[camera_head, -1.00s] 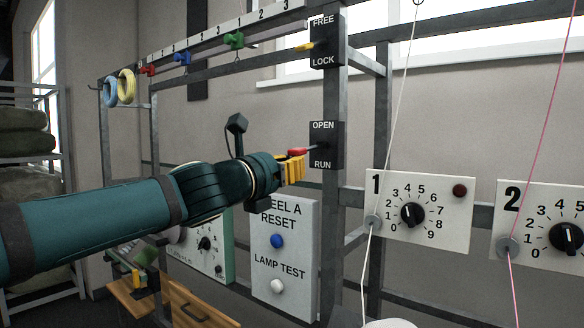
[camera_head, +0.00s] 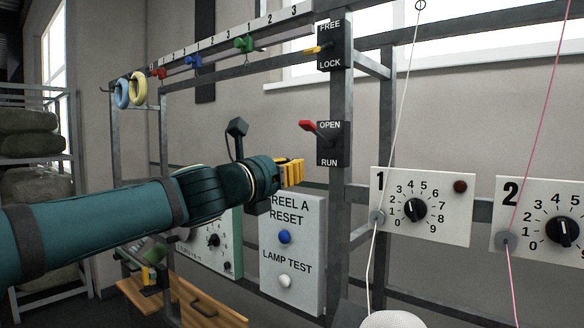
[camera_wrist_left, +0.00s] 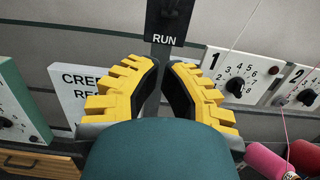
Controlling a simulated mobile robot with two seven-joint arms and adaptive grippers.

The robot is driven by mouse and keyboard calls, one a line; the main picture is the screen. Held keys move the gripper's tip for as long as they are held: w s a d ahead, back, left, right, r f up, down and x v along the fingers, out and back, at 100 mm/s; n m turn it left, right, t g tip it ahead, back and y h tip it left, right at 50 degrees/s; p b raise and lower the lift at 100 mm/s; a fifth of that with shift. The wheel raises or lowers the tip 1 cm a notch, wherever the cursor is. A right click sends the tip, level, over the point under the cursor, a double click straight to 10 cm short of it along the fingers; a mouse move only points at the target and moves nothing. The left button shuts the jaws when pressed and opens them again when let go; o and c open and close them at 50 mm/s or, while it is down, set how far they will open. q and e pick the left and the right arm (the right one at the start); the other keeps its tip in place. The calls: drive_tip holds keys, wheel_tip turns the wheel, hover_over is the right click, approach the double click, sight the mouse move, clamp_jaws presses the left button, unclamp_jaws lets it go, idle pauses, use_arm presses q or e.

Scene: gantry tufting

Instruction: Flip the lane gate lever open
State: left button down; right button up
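The lane gate lever (camera_head: 308,125) has a red handle and sits on a dark box (camera_head: 333,157) marked OPEN above and RUN below. Its handle points out to the left and tilts up, level with the OPEN label. My left gripper (camera_head: 292,172) has yellow fingers and is below and left of the lever, apart from it. In the left wrist view, the fingertips (camera_wrist_left: 163,66) nearly meet with a thin gap and nothing between them. The RUN end of the box (camera_wrist_left: 166,22) shows beyond them; the red handle is out of that view. My right gripper is not in view.
A FREE/LOCK box (camera_head: 335,58) with a yellow lever is above on the same post. A REEL A RESET and LAMP TEST panel (camera_head: 302,262) lies just below my gripper. Dial panels (camera_head: 440,225) and taut threads are on the right.

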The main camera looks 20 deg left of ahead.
use_arm(q)
drive_tip(key=s+a+r+p, duration=0.2)
drive_tip(key=s+r+p, duration=0.4)
drive_tip(key=r, duration=0.1)
drive_tip(key=shift+s+a+r, duration=0.15)
drive_tip(key=shift+s+a, duration=0.05)
drive_tip(key=shift+s, duration=0.05)
drive_tip(key=w+d+f+m+g+y+b, duration=0.1)
drive_tip(key=w+f+m+g, duration=0.25)
drive_tip(key=f, duration=0.95)
drive_tip(key=w+d+f+m+g+y+b, duration=0.1)
drive_tip(key=w+d+f+m+g+b, duration=0.3)
drive_tip(key=f, duration=1)
wheel_tip(320, 180, down, 22)
drive_tip(key=m+g+y, duration=0.2)
drive_tip(key=m, duration=0.4)
drive_tip(key=s+d+f+m+g+b, duration=0.15)
drive_tip(key=s+f+m, duration=0.3)
drive_tip(key=f, duration=0.65)
drive_tip(key=s+d+f+m+g+b, duration=0.15)
drive_tip(key=s+f+m, duration=0.3)
drive_tip(key=f, duration=0.55)
drive_tip(key=s+d+f+m+g+h+b, duration=0.1)
drive_tip(key=s+d+f+m+g+b, duration=0.1)
drive_tip(key=s+f+m, duration=0.5)
drive_tip(key=s+d+f+g, duration=0.1)
drive_tip(key=s+d+f, duration=0.1)
drive_tip(key=s+f, duration=0.4)
drive_tip(key=shift+m+b, duration=0.35)
drive_tip(key=shift+b, duration=0.05)
